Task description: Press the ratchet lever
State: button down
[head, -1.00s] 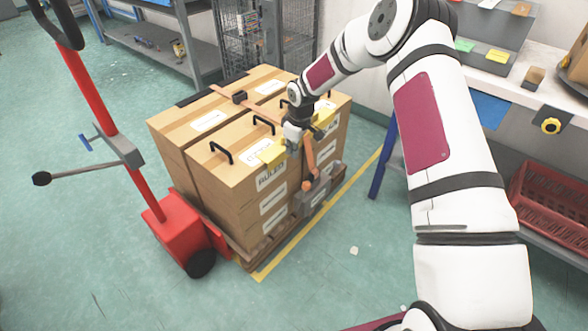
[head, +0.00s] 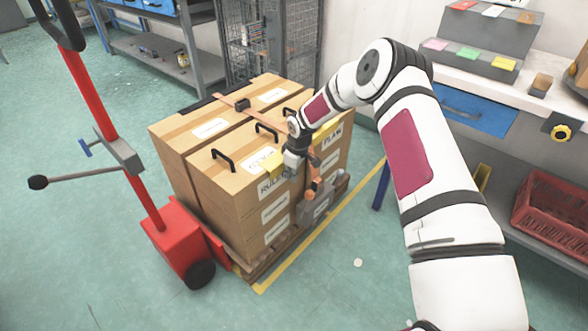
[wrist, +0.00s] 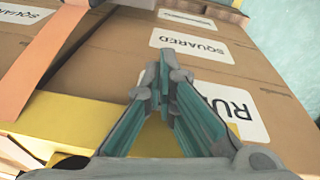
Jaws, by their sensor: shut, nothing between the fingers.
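My gripper (head: 292,161) is at the near top edge of the stacked cartons, in front of their labelled side. In the wrist view its fingers (wrist: 163,62) are together and empty, over a carton face with white labels. The ratchet (head: 316,187), with an orange part and grey metal, hangs low on the cartons' right side, below and right of my gripper and apart from it. Its lever is too small to tell apart clearly. The orange strap (head: 257,113) crosses the carton tops and also shows in the wrist view (wrist: 45,55). The ratchet is not seen in the wrist view.
The cartons (head: 225,190) stand on a wooden pallet (head: 262,262). Yellow edge protectors (head: 327,128) sit at their edges. A red pallet truck (head: 178,245) stands at the left. A workbench and a red crate (head: 555,210) are at the right. The floor in front is clear.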

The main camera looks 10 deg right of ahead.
jog(key=s+d+f, duration=0.2)
jog(key=shift+s+d+f+b, duration=0.1)
jog(key=shift+d+f+b, duration=0.2)
jog(key=shift+f+b, duration=0.1)
jog(key=shift+s+d, duration=0.1)
jog(key=shift+d, duration=0.05)
